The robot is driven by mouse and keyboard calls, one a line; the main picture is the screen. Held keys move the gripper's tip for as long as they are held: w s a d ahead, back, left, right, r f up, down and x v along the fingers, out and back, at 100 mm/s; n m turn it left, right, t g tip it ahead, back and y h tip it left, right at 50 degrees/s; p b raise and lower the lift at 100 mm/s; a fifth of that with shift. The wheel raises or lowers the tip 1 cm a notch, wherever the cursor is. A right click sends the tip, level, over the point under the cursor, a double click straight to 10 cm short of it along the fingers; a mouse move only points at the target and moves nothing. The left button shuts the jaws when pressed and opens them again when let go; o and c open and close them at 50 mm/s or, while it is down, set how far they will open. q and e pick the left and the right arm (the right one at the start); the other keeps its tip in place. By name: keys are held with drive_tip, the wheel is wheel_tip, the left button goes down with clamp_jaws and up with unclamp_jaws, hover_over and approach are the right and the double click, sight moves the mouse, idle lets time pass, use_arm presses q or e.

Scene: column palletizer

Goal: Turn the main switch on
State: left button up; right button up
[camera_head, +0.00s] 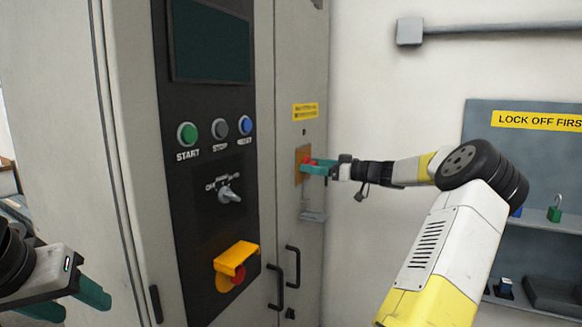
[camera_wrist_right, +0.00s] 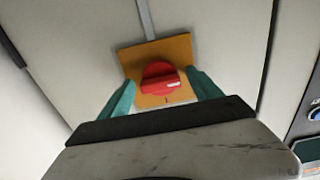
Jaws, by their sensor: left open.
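The main switch (camera_head: 307,160) is a red rotary knob on an orange plate on the cabinet's narrow side face. In the right wrist view the red knob (camera_wrist_right: 160,78) shows a raised bar with a white mark, lying nearly crosswise in the picture. My right gripper (camera_head: 312,167) is at the switch. Its green fingers (camera_wrist_right: 165,92) stand apart on either side of the knob, with plate visible between knob and fingers. In the head view the fingers partly hide the knob. My left gripper (camera_head: 70,303) is open and empty at the lower left, away from the switch.
The cabinet's dark panel carries a green start button (camera_head: 187,134), a grey selector (camera_head: 230,195) and a red button under a yellow guard (camera_head: 236,262). Black door handles (camera_head: 292,267) stick out below. A lockout board (camera_head: 484,118) with shelves hangs at right.

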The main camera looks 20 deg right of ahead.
drive_tip(key=c, duration=1.3)
drive_tip(key=shift+c, duration=0.2)
drive_tip(key=shift+m, duration=0.3)
drive_tip(key=m, duration=0.3)
drive_tip(key=shift+m, duration=0.4)
drive_tip(key=m, duration=1.3)
drive_tip(key=shift+m, duration=0.3)
